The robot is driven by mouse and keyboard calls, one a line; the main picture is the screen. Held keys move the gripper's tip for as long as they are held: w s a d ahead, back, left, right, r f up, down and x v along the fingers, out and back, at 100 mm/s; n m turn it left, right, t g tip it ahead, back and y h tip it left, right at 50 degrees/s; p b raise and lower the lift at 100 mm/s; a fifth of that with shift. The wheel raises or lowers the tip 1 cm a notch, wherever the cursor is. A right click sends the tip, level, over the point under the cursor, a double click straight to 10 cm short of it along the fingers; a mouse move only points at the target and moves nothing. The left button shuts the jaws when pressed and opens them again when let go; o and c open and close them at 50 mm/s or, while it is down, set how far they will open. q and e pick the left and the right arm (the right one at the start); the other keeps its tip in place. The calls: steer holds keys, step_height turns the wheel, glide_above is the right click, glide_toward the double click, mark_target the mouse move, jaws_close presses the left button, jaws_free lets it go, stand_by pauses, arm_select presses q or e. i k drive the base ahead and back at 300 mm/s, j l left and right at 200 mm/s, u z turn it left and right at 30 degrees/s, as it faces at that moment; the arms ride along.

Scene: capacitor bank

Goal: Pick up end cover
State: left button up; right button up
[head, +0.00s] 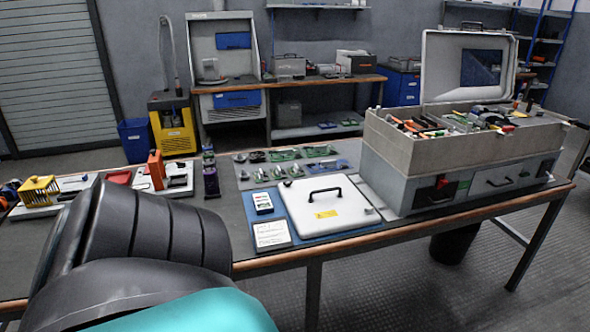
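A flat white cover with a black bar handle and a yellow label (318,208) lies on a blue mat (266,218) on the long workbench; it looks like the end cover, but I cannot be sure. Its handle faces up, and nothing of mine touches it. A black and teal arm part of mine fills the lower left and hides some of the bench. Neither of my grippers is in view.
A grey equipment case (400,160) with its lid raised stands right of the cover, full of tools and parts. A small box (262,202) and a white card (271,234) lie at the cover's left. Several green boards (285,155) lie behind. Yellow and red items (38,189) stand at left.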

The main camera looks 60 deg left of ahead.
mark_target(322, 205)
steer(key=u, duration=1.8)
